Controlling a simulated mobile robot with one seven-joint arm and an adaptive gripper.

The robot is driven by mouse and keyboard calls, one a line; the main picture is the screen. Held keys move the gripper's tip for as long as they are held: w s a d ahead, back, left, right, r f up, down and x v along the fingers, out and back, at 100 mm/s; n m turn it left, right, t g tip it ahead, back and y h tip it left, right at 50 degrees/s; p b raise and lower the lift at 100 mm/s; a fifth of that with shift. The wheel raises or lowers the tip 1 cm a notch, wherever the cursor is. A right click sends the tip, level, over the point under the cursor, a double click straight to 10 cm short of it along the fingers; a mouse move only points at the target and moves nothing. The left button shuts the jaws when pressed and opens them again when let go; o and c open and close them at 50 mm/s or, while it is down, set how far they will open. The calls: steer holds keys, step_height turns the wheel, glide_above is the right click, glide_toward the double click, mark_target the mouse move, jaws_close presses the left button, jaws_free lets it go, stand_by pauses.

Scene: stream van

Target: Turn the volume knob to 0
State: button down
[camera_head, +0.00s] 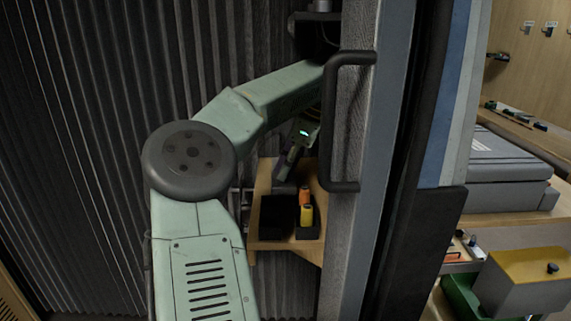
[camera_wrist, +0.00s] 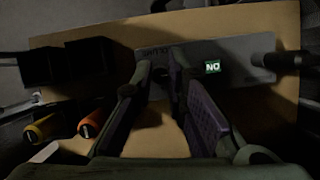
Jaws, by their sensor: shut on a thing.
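The volume knob (camera_wrist: 160,73) is a small dark round shape on the panel, mostly hidden by the fingers. My gripper (camera_wrist: 160,76) has its two fingertips on either side of the knob, shut on it. The knob's pointer and scale are too dark to read. In the head view my gripper (camera_head: 287,167) is small and dark above the shelf; the knob cannot be made out there.
The wooden shelf (camera_head: 262,190) carries dark bins, one with an orange cylinder (camera_head: 305,195) and a yellow cylinder (camera_head: 307,215). A door edge with a black handle (camera_head: 331,120) stands close right of my arm. A dark rod (camera_wrist: 285,62) is right of the panel.

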steer(key=n+g+p, duration=0.1)
steer(key=n, duration=0.1)
steer(key=n+g+p, duration=0.1)
steer(key=n+p, duration=0.1)
steer(key=n, duration=0.1)
steer(key=shift+w+r+p, duration=0.15)
steer(key=shift+r+p, duration=0.05)
steer(key=shift+p, duration=0.1)
steer(key=n+g+p, duration=0.1)
steer(key=n+p, duration=0.1)
steer(key=n, duration=0.1)
steer(key=shift+f+n+h+p, duration=0.1)
steer(key=shift+n+h+p, duration=0.2)
steer(key=shift+h+p, duration=0.1)
steer(key=shift+n, duration=0.3)
steer(key=shift+f+p, duration=0.15)
steer(key=shift+p, duration=0.15)
steer(key=c, duration=1.6)
jaws_free()
